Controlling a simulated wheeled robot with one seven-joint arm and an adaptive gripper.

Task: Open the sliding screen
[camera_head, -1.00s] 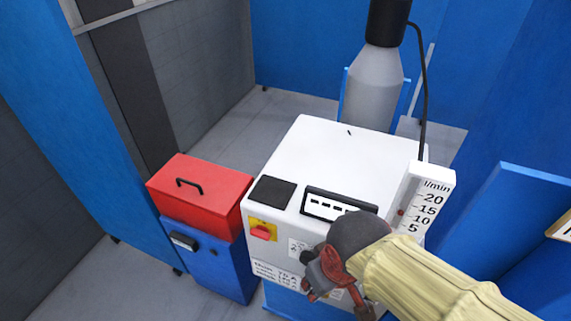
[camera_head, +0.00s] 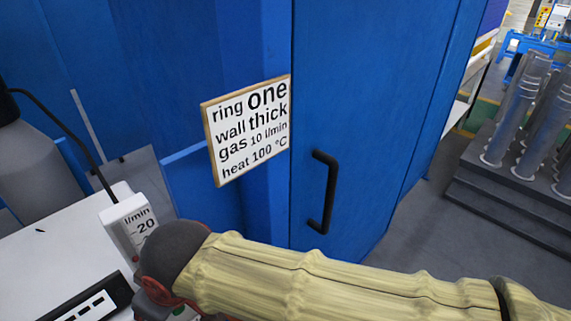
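A tall blue panel (camera_head: 345,85) with a vertical black bar handle (camera_head: 323,192) stands in the middle of the view. It looks like the sliding screen; its left edge meets other blue panels and I see no clear gap there. My gripper (camera_head: 152,295) is at the lower left, in front of the white machine and left of and below the handle, apart from it.
A sign (camera_head: 248,130) with ring, wall, gas and heat settings hangs left of the handle. A white machine (camera_head: 60,237) with a flow scale (camera_head: 130,226) and a grey cylinder (camera_head: 30,165) stand at left. Steel tubes (camera_head: 520,105) stand on a dark stepped rack (camera_head: 505,200) at right. Grey floor between is clear.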

